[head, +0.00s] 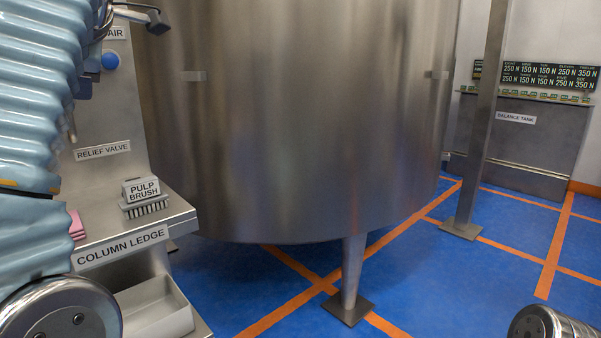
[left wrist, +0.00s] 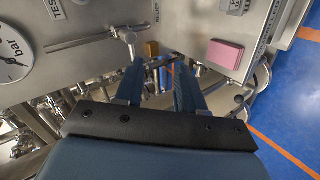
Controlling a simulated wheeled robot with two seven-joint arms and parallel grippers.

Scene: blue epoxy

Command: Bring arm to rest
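My left arm, in a ribbed light-blue sleeve, fills the left edge of the head view, bent upward. My left gripper (head: 86,80) is partly hidden behind it, in front of the grey column panel. In the left wrist view my left gripper (left wrist: 158,88) shows its two blue fingers apart, with nothing held between them. My right gripper is not in view.
The column ledge (head: 172,220) holds a pulp brush (head: 143,193) and pink pads (head: 76,225); a tray (head: 155,312) sits below. A big steel tank (head: 290,120) on legs stands ahead. A post (head: 482,130) stands right. A bar gauge (left wrist: 12,60) is at the left in the wrist view.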

